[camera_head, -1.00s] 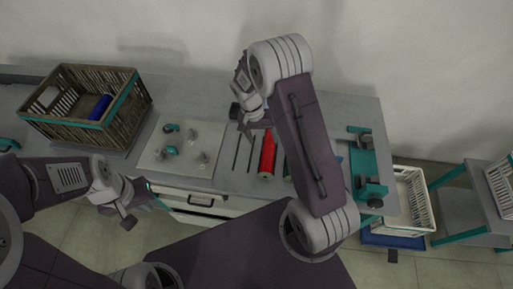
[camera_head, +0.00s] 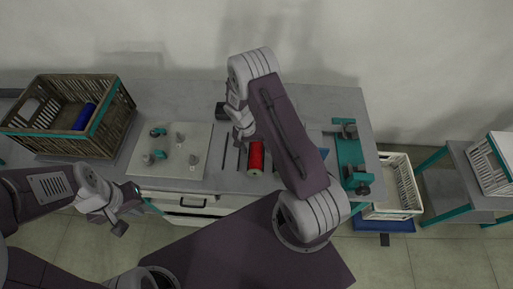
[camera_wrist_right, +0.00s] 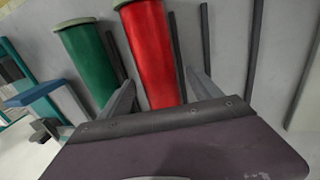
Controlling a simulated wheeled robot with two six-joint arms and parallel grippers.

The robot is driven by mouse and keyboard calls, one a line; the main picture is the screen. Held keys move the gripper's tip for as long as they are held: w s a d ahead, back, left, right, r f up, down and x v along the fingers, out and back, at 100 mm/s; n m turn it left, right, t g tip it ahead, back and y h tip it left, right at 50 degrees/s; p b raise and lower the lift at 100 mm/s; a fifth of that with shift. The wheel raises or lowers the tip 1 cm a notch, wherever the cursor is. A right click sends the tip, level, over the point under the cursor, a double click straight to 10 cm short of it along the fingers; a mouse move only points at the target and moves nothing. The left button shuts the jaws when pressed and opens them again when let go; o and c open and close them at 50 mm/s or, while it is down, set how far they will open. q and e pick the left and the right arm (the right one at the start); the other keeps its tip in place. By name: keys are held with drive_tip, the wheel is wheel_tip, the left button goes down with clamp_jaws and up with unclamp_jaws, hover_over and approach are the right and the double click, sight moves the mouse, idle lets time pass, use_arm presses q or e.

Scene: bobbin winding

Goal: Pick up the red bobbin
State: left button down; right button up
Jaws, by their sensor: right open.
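The red bobbin (camera_head: 256,157) lies on the grey worktop, its upper end close to my right arm in the head view. In the right wrist view the red bobbin (camera_wrist_right: 151,50) appears between the two fingers of my right gripper (camera_wrist_right: 162,92), which is open and holds nothing. In the head view my right gripper (camera_head: 233,121) is up and to the left of the bobbin, partly hidden by its wrist. My left gripper (camera_head: 124,207) hangs in front of the worktop, far from the bobbin; its finger opening is unclear.
A green bobbin (camera_wrist_right: 88,62) lies beside the red one, with thin dark rods around them. A pale board with pegs (camera_head: 172,151) and a brown crate (camera_head: 110,118) holding a blue bobbin (camera_head: 85,117) are to the left. A teal fixture (camera_head: 350,157) is to the right.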

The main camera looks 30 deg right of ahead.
sight(259, 147)
drive_tip(key=shift+s, duration=0.1)
drive_tip(key=c, duration=0.5)
clamp_jaws()
drive_tip(key=shift+r, duration=0.1)
drive_tip(key=r, duration=0.4)
drive_tip(key=shift+d+r+b, duration=0.15)
drive_tip(key=shift+d+b, duration=0.1)
drive_tip(key=shift+b, duration=0.15)
drive_tip(key=s+d+r+b, duration=0.1)
drive_tip(key=s+d+r, duration=0.5)
drive_tip(key=d, duration=0.3)
drive_tip(key=shift+s+r, duration=0.25)
drive_tip(key=shift+r, duration=0.1)
drive_tip(key=shift+d, duration=0.1)
